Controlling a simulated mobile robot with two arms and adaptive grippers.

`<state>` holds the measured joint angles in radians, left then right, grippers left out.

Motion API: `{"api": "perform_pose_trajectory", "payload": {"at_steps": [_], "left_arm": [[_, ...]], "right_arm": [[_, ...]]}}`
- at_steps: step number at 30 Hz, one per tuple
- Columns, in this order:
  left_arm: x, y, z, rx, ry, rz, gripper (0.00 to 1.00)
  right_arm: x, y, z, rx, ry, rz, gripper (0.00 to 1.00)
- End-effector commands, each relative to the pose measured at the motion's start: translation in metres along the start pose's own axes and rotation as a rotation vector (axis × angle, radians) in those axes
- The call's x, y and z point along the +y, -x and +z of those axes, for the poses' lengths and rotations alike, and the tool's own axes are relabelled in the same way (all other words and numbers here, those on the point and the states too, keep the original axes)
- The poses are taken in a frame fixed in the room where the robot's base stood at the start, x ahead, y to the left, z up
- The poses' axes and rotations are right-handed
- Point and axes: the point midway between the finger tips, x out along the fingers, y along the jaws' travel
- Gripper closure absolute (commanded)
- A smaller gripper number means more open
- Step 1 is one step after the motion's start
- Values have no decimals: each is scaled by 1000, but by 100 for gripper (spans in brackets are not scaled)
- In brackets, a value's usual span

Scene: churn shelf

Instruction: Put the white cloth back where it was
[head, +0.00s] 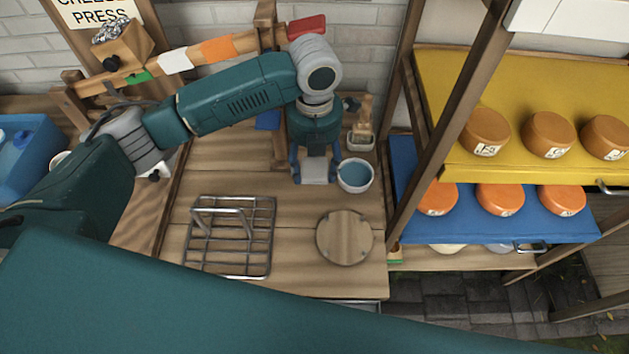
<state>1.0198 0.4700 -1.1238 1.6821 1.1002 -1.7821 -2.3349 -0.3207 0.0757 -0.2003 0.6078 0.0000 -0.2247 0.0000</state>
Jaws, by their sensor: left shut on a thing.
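My left gripper (315,170) points down over the back of the wooden worktop, just left of a bowl of blue liquid. Its blue-padded fingers are shut on a pale, greyish-white piece, which looks like the white cloth (315,171); the fingers and the gripper body hide part of it. Another white patch (174,61) lies on the sloping wooden bar (195,54) at the back left, between a green patch (138,77) and an orange one (217,49). My right gripper is out of view.
The bowl (355,175) stands close to the gripper, with a brush in a holder (361,138) behind it. A wire rack (230,236) and a round wooden lid (344,237) lie in front. A cheese shelf (500,173) stands at right. Bare wood lies between.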

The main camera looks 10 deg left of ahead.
Motion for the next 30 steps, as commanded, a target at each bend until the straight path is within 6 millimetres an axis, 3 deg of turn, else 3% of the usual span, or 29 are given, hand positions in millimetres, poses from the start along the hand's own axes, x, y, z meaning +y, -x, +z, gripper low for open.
{"api": "perform_pose_trajectory", "payload": {"at_steps": [3, 9, 18, 30], "left_arm": [[0, -24, -1, 3, 2, 0, 68], [-1, -42, 1, 0, 1, -2, 68], [0, -81, 0, 0, 3, 0, 68], [0, -88, 1, -1, 1, 0, 68]], "right_arm": [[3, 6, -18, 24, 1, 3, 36], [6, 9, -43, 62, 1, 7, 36], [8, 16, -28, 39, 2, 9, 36], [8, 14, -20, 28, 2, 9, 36]]}}
